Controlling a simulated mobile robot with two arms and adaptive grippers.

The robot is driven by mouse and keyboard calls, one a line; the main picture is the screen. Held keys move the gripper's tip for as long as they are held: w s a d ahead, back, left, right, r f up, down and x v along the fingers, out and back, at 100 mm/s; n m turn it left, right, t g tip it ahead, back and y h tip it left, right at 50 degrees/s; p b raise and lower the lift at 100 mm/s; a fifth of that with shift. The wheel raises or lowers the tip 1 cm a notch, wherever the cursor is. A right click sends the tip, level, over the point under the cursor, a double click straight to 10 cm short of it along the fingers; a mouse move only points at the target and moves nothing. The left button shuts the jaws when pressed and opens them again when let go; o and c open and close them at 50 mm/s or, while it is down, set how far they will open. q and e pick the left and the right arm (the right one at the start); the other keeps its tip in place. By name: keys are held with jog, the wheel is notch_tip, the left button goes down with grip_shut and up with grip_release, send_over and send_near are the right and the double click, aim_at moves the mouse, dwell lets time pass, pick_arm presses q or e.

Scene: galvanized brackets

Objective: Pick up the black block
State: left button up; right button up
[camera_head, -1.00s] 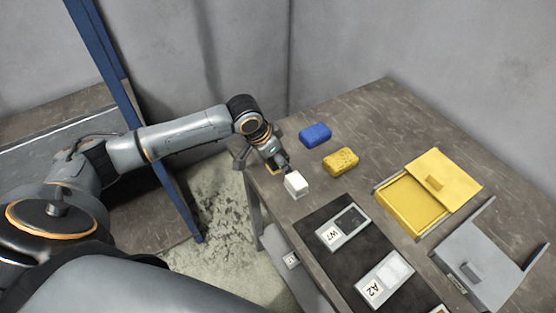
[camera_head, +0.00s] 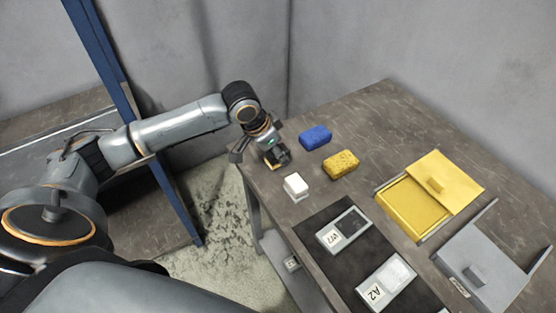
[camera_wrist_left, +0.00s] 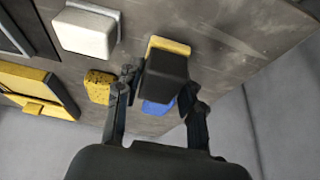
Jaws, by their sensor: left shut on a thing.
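The black block (camera_wrist_left: 166,76) sits between the fingers of my left gripper (camera_wrist_left: 160,88) in the left wrist view, with a yellow strip along its far edge. In the head view the left gripper (camera_head: 276,156) is at the table's left corner, shut on the block, which is mostly hidden by the gripper. I cannot tell whether the block is clear of the table. A white block (camera_head: 296,186) stands close by, apart from the gripper; it also shows in the left wrist view (camera_wrist_left: 84,33). My right gripper is not in view.
A blue sponge (camera_head: 315,137) and a yellow sponge (camera_head: 341,164) lie right of the gripper. A dark mat (camera_head: 352,263) holds labelled cases. A yellow box (camera_head: 412,208) and a grey box (camera_head: 478,266) stand farther right. The table's back (camera_head: 385,110) is clear.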

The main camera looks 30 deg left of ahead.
aim_at(271, 158)
pick_arm(q)
jog(key=s+r, duration=0.2)
jog(key=s+a+r, duration=0.1)
jog(key=s+r, duration=0.1)
jog(key=r, duration=0.1)
jog(key=shift+s+a+r+b, duration=0.2)
jog(key=shift+s+b, duration=0.1)
jog(key=shift+s, duration=0.1)
jog(key=s+a+r+b, duration=0.1)
jog(key=s+r, duration=0.3)
jog(key=s, duration=0.4)
jog(key=shift+s+a, duration=0.3)
jog(key=shift+s, duration=0.1)
jog(key=o, duration=0.6)
jog(key=c, duration=0.3)
jog(key=shift+c, duration=0.2)
